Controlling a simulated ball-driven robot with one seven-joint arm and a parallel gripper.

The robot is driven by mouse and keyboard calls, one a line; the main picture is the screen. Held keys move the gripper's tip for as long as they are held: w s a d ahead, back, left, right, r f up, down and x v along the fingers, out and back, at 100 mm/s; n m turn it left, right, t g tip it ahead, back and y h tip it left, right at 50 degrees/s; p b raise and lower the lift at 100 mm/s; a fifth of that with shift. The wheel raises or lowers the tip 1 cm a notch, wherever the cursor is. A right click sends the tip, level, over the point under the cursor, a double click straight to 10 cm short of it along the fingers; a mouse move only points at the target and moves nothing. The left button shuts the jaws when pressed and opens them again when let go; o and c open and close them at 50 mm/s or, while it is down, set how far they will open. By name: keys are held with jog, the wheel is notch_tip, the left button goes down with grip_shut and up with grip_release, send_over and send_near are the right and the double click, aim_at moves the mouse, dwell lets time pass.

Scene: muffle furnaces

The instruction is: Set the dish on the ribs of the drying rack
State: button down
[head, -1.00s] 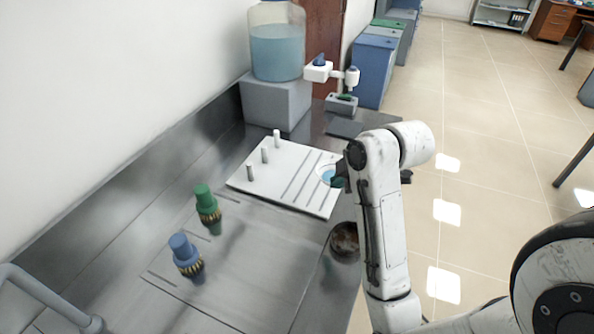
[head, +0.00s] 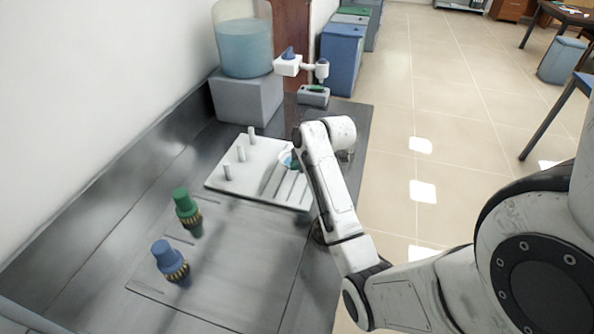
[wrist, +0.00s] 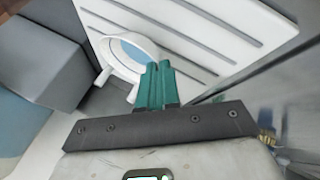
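The dish (head: 286,158) is a shallow white ring with a pale blue inside; it also shows in the wrist view (wrist: 104,45). My gripper (wrist: 158,70) has its teal fingers close together on the dish's near rim. In the head view my arm mostly hides the gripper (head: 296,160). The dish is over the white drying rack (head: 222,184), near its far edge, and a dark shadow lies on the rack beside it. The rack has dark parallel ribs or slots on its right part (wrist: 200,35) and several upright pegs on its left. I cannot tell whether the dish touches the rack.
A large jug of blue liquid (head: 243,45) stands on a grey block (head: 246,97) behind the rack. A small white-and-blue device (head: 290,65) stands to its right. Green (head: 186,205) and blue (head: 168,257) capped fittings stand at the front left.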

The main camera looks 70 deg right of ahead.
jog(key=shift+w+d+f, duration=0.2)
jog(key=shift+d+f, duration=0.05)
jog(key=shift+f, duration=0.1)
jog(key=shift+f+p, duration=0.5)
jog(key=shift+f, duration=0.95)
jog(key=shift+f, duration=0.1)
jog(key=c, duration=1.4)
grip_release()
jog(key=shift+o, duration=0.2)
jog(key=v, duration=1.2)
jog(key=shift+b, duration=0.3)
